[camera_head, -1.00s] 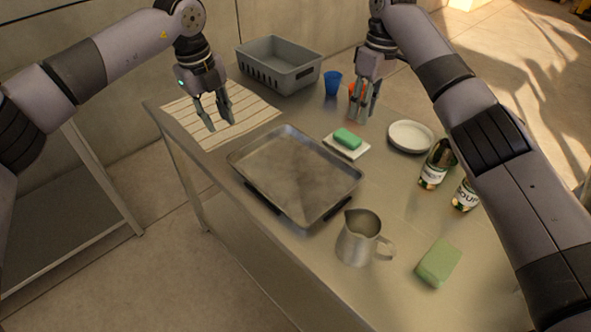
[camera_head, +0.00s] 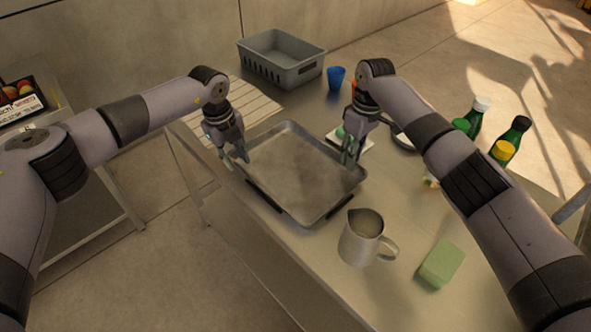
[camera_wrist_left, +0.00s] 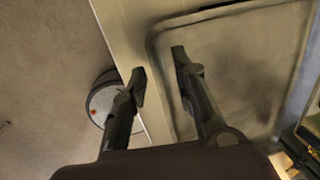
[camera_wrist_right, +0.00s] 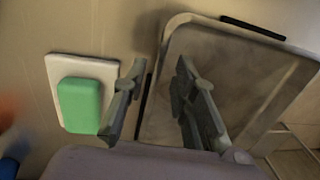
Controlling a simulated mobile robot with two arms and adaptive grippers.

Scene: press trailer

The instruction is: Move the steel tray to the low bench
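The steel tray (camera_head: 300,175) is a shallow, empty, rimmed rectangle lying flat on the steel table. Dark strips show along its near edges. My left gripper (camera_head: 238,162) is low at the tray's left end; in the left wrist view its open fingers (camera_wrist_left: 160,72) appear on either side of the rim. Contact with the rim cannot be told. A metal-framed bench (camera_head: 57,88) stands at the left, partly hidden by my left arm.
A green sponge on a white dish (camera_wrist_right: 80,95) lies close beside my right gripper. A metal pitcher (camera_head: 362,240) and green block (camera_head: 441,263) are in front right. Bottles (camera_head: 515,135), a blue cup (camera_head: 335,77) and grey basket (camera_head: 282,60) stand farther back. A fruit crate (camera_head: 22,100) occupies the bench.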

